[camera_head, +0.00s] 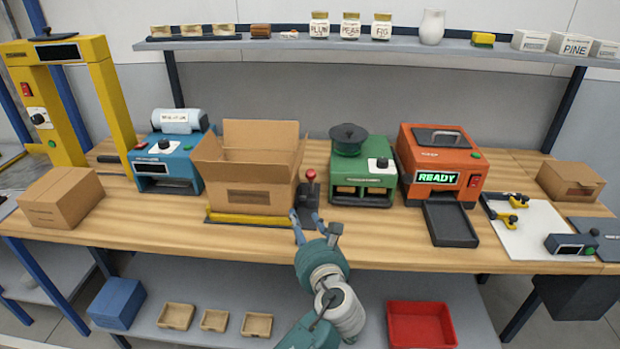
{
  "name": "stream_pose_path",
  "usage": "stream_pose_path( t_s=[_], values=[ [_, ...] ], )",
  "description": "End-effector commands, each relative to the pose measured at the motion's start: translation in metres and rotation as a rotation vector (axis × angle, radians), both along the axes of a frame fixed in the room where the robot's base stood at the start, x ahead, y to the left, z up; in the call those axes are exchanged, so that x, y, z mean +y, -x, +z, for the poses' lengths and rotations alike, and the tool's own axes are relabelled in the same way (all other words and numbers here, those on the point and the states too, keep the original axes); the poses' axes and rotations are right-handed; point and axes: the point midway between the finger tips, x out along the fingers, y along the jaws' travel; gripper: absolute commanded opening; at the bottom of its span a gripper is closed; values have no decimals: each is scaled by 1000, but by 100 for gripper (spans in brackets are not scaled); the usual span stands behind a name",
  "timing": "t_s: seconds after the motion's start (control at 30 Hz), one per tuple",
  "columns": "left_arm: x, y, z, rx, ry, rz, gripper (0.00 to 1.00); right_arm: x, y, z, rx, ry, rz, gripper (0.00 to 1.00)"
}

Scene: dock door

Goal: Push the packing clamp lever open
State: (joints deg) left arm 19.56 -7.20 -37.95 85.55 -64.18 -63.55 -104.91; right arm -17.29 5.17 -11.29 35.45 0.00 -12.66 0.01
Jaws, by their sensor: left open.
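The packing clamp lever (309,188) has a red knob on top and stands upright on a dark base, just right of the open cardboard box (250,185). A yellow clamp bar (250,219) lies along the box's front edge. My left gripper (308,219) is open and empty, in front of the lever's base, with its fingers pointing at it. Whether a finger touches the base or lever cannot be told. The fingers partly hide the base's front. My right gripper is not in view.
A blue machine (166,160) stands left of the box. A green machine (362,170) and an orange machine (440,155) reading READY stand right of the lever. A closed carton (62,198) sits at left. Bare table (390,235) lies right of my gripper.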

Motion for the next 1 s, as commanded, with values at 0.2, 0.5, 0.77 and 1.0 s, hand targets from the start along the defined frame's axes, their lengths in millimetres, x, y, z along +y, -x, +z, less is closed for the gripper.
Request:
stream_pose_path(
  t_s=[0.2, 0.5, 0.77, 1.0],
  values=[
    [-36, -24, 48, -57, -317, -78, 42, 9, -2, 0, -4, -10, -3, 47],
    [-35, -40, 54, -62, -360, -84, 42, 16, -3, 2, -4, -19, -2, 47],
    [-21, -89, 54, -62, -358, -83, 42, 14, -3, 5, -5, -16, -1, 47],
    [-12, -120, 52, -62, -355, -85, 42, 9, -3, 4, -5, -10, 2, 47]
  ],
)
